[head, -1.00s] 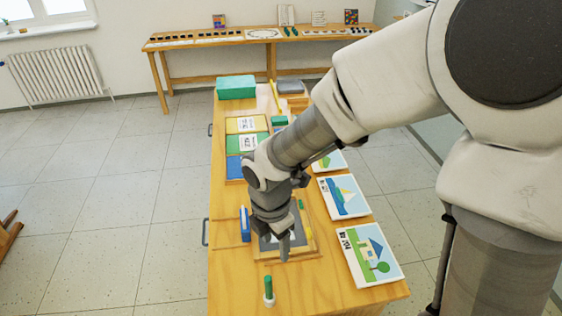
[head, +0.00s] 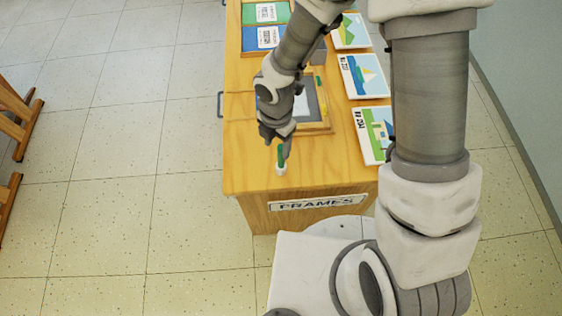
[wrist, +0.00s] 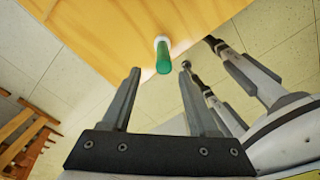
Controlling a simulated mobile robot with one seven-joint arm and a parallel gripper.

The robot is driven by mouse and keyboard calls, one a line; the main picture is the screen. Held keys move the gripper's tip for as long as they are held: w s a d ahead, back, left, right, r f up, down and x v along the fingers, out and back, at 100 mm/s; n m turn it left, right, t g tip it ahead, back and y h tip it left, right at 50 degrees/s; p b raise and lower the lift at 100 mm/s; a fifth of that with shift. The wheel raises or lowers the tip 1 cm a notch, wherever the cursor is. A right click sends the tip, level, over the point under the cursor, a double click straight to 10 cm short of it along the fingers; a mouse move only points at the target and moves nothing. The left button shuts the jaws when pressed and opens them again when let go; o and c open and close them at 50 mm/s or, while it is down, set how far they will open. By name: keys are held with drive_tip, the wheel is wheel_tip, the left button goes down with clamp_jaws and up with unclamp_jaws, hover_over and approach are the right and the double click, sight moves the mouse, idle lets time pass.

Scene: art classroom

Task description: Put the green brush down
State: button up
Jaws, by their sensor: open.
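The green brush (head: 281,157) has a green upper part and a white lower end. It stands upright on the wooden table near its front edge. The brush also shows in the wrist view (wrist: 163,58), with its green end towards my camera, in line with the gap between my fingertips. My gripper (wrist: 158,71) is open, with one finger to each side of that gap. In the head view my gripper (head: 285,151) is right at the brush and partly overlaps it. I cannot tell whether a finger touches it.
The wooden table (head: 244,165) has a "FRAMES" label (head: 316,202) on its front. A framed grey board (head: 315,105) lies behind the brush. Picture cards (head: 363,75) line the right side. The tabletop left of the brush is bare, with the table's edge close by.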

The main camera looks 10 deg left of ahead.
sight(281, 153)
drive_tip(key=f, duration=0.3)
drive_tip(key=d+f, duration=0.1)
drive_tip(key=shift+w+f, duration=0.15)
drive_tip(key=shift+w, duration=0.25)
drive_tip(key=shift+f, duration=0.6)
drive_tip(key=shift+c, duration=0.2)
clamp_jaws()
idle(0.5)
